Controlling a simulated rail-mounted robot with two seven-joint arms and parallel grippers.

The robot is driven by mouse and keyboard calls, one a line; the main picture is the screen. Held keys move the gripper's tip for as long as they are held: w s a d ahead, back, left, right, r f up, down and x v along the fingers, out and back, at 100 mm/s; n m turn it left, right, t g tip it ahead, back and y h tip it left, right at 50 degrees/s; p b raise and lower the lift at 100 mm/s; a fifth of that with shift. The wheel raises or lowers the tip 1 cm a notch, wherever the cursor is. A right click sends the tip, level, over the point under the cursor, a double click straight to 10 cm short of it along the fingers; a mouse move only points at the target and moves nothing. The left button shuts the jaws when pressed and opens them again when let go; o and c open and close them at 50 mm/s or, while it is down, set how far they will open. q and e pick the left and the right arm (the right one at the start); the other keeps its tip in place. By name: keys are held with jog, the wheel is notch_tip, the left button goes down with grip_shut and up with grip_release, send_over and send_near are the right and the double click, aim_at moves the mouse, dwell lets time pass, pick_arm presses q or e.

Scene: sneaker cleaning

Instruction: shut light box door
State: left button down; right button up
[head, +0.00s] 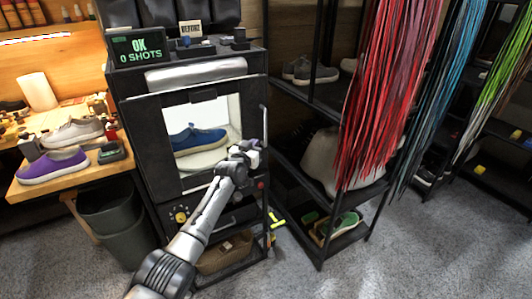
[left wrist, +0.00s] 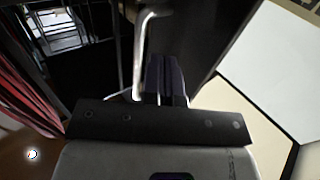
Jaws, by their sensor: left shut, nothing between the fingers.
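The black light box (head: 140,82) stands left of centre in the head view. Its dark front door (head: 170,103) has a window with a blue sneaker (head: 194,138) showing in the bright white interior. A silver upright handle (head: 264,125) is at the door's right edge; it also shows in the left wrist view (left wrist: 139,50). I cannot tell if the door is fully closed. My left gripper (head: 252,150) is at the lower right of the window, close to the handle. Its dark fingers (left wrist: 166,78) are together and empty, beside the handle; contact is unclear.
A wooden bench (head: 75,178) with shoes, including a purple one (head: 52,166), and a dark bin (head: 112,212) are left. A black shelf rack (head: 318,100) with hanging red laces (head: 385,90) stands close on the right.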

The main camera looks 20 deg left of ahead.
pick_arm(q)
jog(key=s+d+p, duration=0.6)
jog(key=s+d, duration=0.1)
jog(key=d, duration=0.1)
jog(key=shift+d+r, duration=0.2)
jog(key=shift+d, duration=0.1)
jog(key=s+r+g+p, duration=0.1)
jog(key=s+r+g, duration=0.25)
jog(key=s, duration=0.45)
jog(key=s+r+g, duration=0.3)
jog(key=s+r, duration=0.2)
jog(key=s, duration=0.3)
jog(key=s+f+m+g+p, duration=0.1)
jog(key=s+f+g+p, duration=0.15)
jog(key=s+f, duration=0.8)
jog(key=s+d+f+g+p, duration=0.1)
jog(key=s+f+g+p, duration=0.15)
jog(key=s, duration=1.45)
jog(key=s+f+m+g+p, duration=0.1)
jog(key=s+f+g+p, duration=0.15)
jog(key=s+f, duration=0.85)
notch_tip(320, 180, up, 41)
jog(key=s+p, duration=0.2)
jog(key=p, duration=3.4)
jog(key=shift+d+r+p, duration=0.15)
jog(key=shift+p, duration=0.2)
